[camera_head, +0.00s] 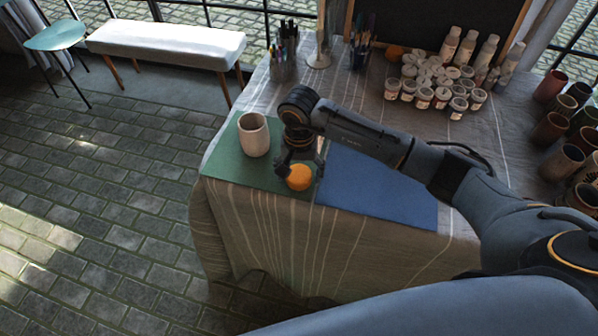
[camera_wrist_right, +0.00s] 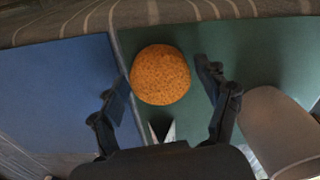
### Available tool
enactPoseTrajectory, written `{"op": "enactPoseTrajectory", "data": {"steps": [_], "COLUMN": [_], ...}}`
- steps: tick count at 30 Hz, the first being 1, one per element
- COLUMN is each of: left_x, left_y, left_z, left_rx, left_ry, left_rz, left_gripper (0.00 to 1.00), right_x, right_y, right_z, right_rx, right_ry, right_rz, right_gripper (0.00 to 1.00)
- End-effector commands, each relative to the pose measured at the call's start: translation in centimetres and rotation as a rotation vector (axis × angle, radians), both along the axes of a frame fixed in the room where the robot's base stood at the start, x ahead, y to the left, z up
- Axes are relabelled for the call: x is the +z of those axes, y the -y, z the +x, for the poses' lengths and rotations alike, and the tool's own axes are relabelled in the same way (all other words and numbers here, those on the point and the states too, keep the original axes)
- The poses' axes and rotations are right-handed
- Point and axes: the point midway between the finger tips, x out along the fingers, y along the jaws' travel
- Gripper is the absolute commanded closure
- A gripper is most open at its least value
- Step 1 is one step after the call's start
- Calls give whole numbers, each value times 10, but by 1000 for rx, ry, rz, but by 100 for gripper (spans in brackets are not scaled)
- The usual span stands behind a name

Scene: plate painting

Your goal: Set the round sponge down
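The round orange sponge (camera_head: 299,177) is at the front right of the green mat (camera_head: 228,160), near its border with the blue mat (camera_head: 375,190). In the right wrist view the sponge (camera_wrist_right: 160,74) lies over the green mat (camera_wrist_right: 265,45) beside that border. My right gripper (camera_head: 300,166) points down at the sponge. A pale cup (camera_head: 254,134) stands upright on the green mat, left of the gripper. My left gripper is not in view.
Several paint jars (camera_head: 424,97) and bottles (camera_head: 466,48) crowd the back of the table. Terracotta pots (camera_head: 550,130) stand at the right. Pen holders (camera_head: 283,66) are at the back left. The blue mat is bare; the table's front edge is close to the sponge.

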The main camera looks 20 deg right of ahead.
Motion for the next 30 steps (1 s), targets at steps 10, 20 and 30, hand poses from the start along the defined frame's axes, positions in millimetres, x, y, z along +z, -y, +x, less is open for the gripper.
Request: {"op": "enactPoseTrajectory", "data": {"steps": [10,20,30], "left_x": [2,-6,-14], "left_y": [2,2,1], "left_z": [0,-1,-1], "left_rx": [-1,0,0], "left_ry": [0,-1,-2], "left_rz": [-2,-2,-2], "left_gripper": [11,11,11], "right_x": [2,53,114], "right_y": [0,0,0], "right_z": [0,2,1], "right_rx": [0,2,-1], "right_ry": [-1,7,3], "right_rz": [0,-1,1], "right_gripper": [19,19,19]}}
